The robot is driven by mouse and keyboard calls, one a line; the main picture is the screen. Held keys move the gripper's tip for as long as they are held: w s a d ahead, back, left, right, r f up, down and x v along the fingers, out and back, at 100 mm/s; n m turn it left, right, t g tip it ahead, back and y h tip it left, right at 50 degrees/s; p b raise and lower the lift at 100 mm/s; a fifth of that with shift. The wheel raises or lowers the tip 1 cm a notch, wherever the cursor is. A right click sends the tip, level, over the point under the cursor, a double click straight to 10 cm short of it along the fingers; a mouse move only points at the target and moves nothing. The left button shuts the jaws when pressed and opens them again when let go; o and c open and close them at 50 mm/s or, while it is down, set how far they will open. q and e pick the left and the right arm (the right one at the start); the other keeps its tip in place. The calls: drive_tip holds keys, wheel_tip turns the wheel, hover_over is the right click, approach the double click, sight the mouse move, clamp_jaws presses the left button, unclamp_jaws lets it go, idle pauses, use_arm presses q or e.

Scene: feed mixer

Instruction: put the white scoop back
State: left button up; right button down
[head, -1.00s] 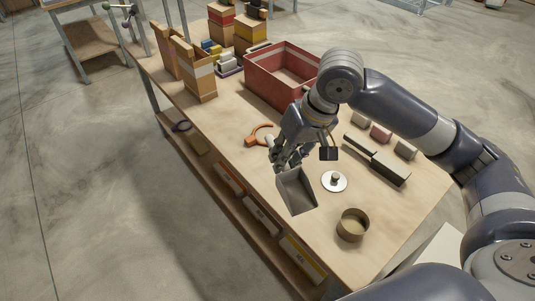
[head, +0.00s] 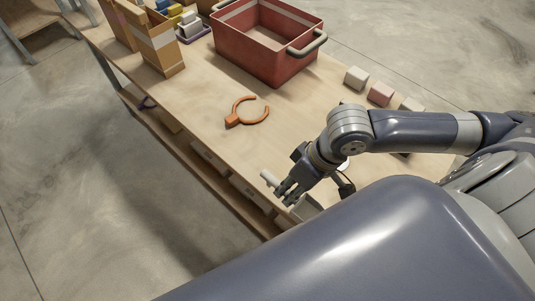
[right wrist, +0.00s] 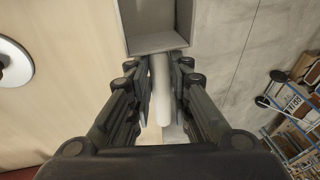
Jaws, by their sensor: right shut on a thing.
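The scoop has a pale round handle (head: 268,178) and a grey square-edged pan (head: 307,207). My right gripper (head: 286,190) is shut around the handle, near the table's front edge. In the right wrist view the handle (right wrist: 160,80) runs between the two fingers, and the open pan (right wrist: 157,42) lies beyond the fingertips, over the line of the table edge. Whether the scoop touches the table I cannot tell. In the head view much of the pan is hidden by my arm. My left gripper is not in view.
An orange ring-shaped tool (head: 250,112) lies on the bare middle of the table (head: 200,95). A red crate (head: 240,52) stands behind it. Paper bags (head: 158,45) stand at the left, small blocks (head: 380,93) at the right. A white disc (right wrist: 14,62) lies left in the wrist view.

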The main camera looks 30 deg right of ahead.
drive_tip(key=w, duration=0.5)
drive_tip(key=w+p, duration=0.1)
drive_tip(key=w, duration=0.2)
drive_tip(key=shift+w+d+f, duration=0.15)
drive_tip(key=shift+d+f, duration=0.1)
drive_tip(key=w, duration=0.6)
drive_tip(key=shift+w+d+f+p, duration=0.2)
drive_tip(key=shift+d+f+p, duration=0.05)
drive_tip(key=shift+f+p, duration=0.1)
drive_tip(key=shift+w+f, duration=0.1)
drive_tip(key=shift+w, duration=0.35)
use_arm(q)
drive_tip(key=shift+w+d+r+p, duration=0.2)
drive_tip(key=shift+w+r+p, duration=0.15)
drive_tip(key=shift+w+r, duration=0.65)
use_arm(e)
drive_tip(key=shift+f, duration=1.8)
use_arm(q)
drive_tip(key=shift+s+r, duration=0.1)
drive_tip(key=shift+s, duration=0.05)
use_arm(e)
drive_tip(key=c, duration=1.5)
unclamp_jaws()
drive_tip(key=shift+f, duration=0.1)
drive_tip(key=shift+o, duration=0.2)
